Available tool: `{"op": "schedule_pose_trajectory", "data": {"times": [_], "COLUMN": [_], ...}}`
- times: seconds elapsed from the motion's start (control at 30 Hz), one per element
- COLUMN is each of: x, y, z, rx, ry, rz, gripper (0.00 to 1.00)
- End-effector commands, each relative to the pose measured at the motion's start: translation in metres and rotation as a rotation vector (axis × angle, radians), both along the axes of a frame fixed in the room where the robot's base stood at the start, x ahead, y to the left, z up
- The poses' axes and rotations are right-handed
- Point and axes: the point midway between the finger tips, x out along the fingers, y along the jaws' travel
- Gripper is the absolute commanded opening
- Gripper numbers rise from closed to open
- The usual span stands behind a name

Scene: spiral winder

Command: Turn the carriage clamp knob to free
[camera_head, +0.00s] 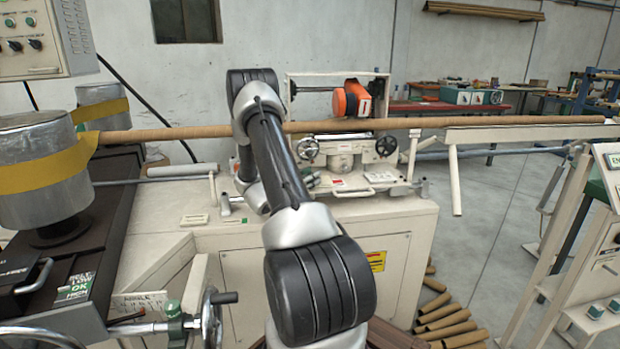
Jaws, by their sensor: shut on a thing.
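The cream carriage (342,163) stands on the machine bed in the middle of the camera_head view, under the long cardboard tube (420,122). Small dark and green parts (311,181) sit at the carriage's lower left, too small to tell apart. My arm reaches up and bends down behind its own link. My gripper's fingers are hidden behind it.
An orange and black unit (352,100) sits above the tube. Two wrapped drums with a yellow belt (45,168) stand at left. A crank wheel (210,318) is at lower left. Loose tubes (447,325) lie on the floor. The floor at right is partly clear.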

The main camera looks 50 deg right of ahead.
Motion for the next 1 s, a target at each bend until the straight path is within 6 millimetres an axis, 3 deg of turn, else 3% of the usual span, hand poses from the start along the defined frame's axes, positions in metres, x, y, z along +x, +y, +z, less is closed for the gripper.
{"op": "schedule_pose_trajectory", "data": {"times": [1.0], "x": [-0.014], "y": [-0.007], "z": [-0.001], "rx": [0.004], "ry": [-0.002], "rz": [0.93], "gripper": [0.09]}}
